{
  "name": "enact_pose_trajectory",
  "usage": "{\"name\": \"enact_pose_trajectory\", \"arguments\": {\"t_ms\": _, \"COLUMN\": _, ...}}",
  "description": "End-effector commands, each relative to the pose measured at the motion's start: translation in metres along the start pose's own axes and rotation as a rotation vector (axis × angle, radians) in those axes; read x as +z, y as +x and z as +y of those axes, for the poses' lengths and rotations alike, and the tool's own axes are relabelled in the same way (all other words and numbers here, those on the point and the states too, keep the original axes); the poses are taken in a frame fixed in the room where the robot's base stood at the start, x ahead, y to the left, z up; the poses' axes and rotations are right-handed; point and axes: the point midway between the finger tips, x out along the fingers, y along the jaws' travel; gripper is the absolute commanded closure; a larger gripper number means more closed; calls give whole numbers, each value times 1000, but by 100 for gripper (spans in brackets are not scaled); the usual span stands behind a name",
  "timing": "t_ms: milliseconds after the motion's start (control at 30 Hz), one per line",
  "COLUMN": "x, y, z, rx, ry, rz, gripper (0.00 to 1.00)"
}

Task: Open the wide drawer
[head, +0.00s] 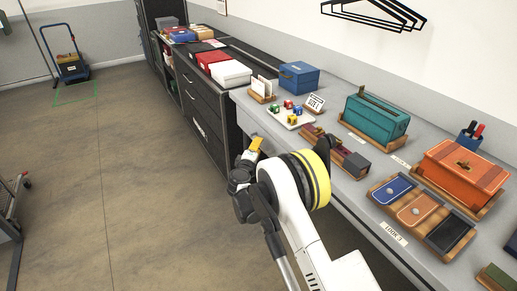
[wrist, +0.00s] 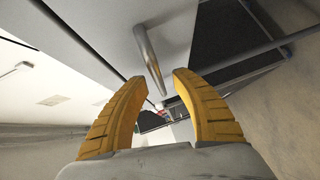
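In the wrist view a metal bar handle (wrist: 149,55) stands out from a pale grey front (wrist: 178,38), which I take to be the wide drawer. I see no clear gap showing it open. My gripper (wrist: 161,82) has two yellow fingers spread apart with nothing held between them. The handle's near end lies between the fingertips in the picture; I cannot tell whether they touch it. In the head view my gripper (head: 256,146) is at the front edge of the grey counter (head: 243,98). The handle and drawer front are hidden there.
A dark drawer cabinet (head: 205,108) stands beyond the counter. The counter holds a blue box (head: 299,77), a teal case (head: 376,118), an orange case (head: 462,172) and small trays.

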Motion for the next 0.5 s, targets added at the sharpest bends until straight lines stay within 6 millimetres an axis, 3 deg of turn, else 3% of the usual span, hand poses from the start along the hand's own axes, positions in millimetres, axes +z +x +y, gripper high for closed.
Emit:
{"name": "enact_pose_trajectory", "arguments": {"t_ms": 133, "x": 0, "y": 12, "z": 0, "rx": 0, "ry": 0, "rz": 0, "gripper": 68}}
{"name": "enact_pose_trajectory", "arguments": {"t_ms": 433, "x": 0, "y": 14, "z": 1, "rx": 0, "ry": 0, "rz": 1, "gripper": 68}}
{"name": "enact_pose_trajectory", "arguments": {"t_ms": 500, "x": 0, "y": 14, "z": 1, "rx": 0, "ry": 0, "rz": 0, "gripper": 87}}
